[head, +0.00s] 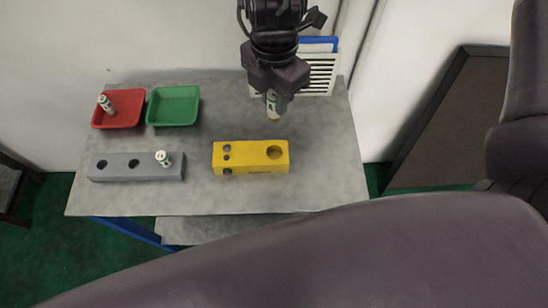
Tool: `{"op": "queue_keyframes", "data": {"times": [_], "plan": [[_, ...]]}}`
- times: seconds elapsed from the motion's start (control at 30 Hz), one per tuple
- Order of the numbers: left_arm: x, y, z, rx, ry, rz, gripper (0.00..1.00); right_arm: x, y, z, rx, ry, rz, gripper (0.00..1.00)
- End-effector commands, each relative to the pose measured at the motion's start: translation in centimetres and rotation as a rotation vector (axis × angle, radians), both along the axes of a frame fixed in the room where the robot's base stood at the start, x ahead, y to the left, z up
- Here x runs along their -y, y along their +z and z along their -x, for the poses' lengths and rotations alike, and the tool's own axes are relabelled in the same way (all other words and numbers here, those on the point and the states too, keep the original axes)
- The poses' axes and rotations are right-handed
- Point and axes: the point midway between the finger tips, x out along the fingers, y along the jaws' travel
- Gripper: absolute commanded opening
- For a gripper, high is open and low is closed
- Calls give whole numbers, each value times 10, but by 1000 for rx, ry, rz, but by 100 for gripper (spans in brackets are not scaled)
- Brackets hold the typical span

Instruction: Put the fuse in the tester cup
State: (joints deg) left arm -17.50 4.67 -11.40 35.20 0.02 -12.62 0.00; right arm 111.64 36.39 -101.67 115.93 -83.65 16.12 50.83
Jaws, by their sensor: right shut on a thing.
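My right gripper (273,92) points down above the back of the table and is shut on a small pale fuse (273,105) with a tan lower end. The fuse hangs roughly upright behind the yellow tester block (228,148). The tester's round dark cup (274,152) is in the right part of its top, and it looks empty. Small dark round features sit at the tester's left end. Another pale fuse (162,157) stands in the right end of the grey holder block (148,173). A third fuse (105,103) leans in the red tray (126,121). My left gripper is out of view.
A green tray (174,106) stands empty beside the red one. The grey block has two open holes at its left and middle. A white slatted object (320,75) with a blue part is at the back right. The table's right side is clear.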

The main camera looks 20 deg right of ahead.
Motion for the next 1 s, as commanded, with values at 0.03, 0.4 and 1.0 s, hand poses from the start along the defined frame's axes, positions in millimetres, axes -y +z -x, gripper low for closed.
{"op": "queue_keyframes", "data": {"times": [0.03, 0.4, 1.0], "plan": [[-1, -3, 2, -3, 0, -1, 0, -1, 7, 0, 4, 74, 1, 2], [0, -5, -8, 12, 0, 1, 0, -2, -12, 5, -11, 259, -2, 2], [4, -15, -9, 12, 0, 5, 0, -2, -138, 3, -3, 256, -1, 2]]}}
